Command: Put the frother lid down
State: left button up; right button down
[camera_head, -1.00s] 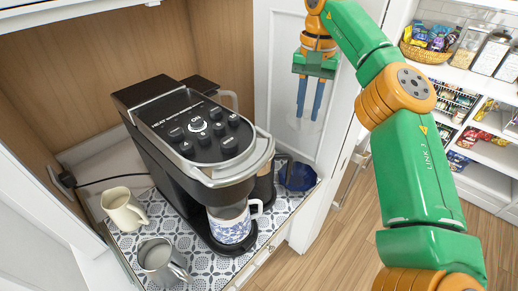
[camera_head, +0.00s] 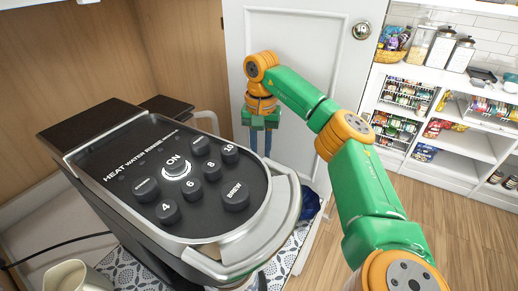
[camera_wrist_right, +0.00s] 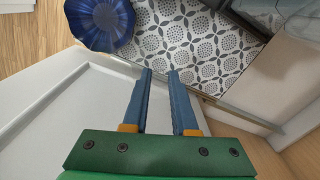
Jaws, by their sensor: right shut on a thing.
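My right gripper (camera_head: 260,150) points down beside the coffee machine, in front of the white cabinet door. Its two blue fingers also show in the right wrist view (camera_wrist_right: 161,72), with a narrow gap between them. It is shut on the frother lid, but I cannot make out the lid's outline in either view. Below the fingertips in the wrist view lies the patterned mat (camera_wrist_right: 190,42), apart from them. My left gripper is not in view.
The coffee machine (camera_head: 110,175) fills the left of the head view. A dark blue fluted bowl (camera_wrist_right: 98,22) sits at the mat's edge, partly hidden in the head view (camera_head: 308,206). A cream pitcher (camera_head: 75,277) is at bottom left. The white door (camera_head: 300,50) stands behind my gripper.

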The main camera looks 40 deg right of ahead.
notch_tip(320, 180, down, 9)
jog(key=shift+w+r+p, duration=0.1)
jog(key=shift+p, duration=0.95)
jog(key=shift+f, duration=0.5)
jog(key=c, duration=0.7)
grip_release()
jog(key=shift+c, duration=0.2)
notch_tip(320, 180, up, 12)
jog(key=shift+a+r+b, duration=0.1)
jog(key=shift+r+b, duration=0.1)
jog(key=shift+b, duration=0.85)
jog(key=shift+f, duration=0.1)
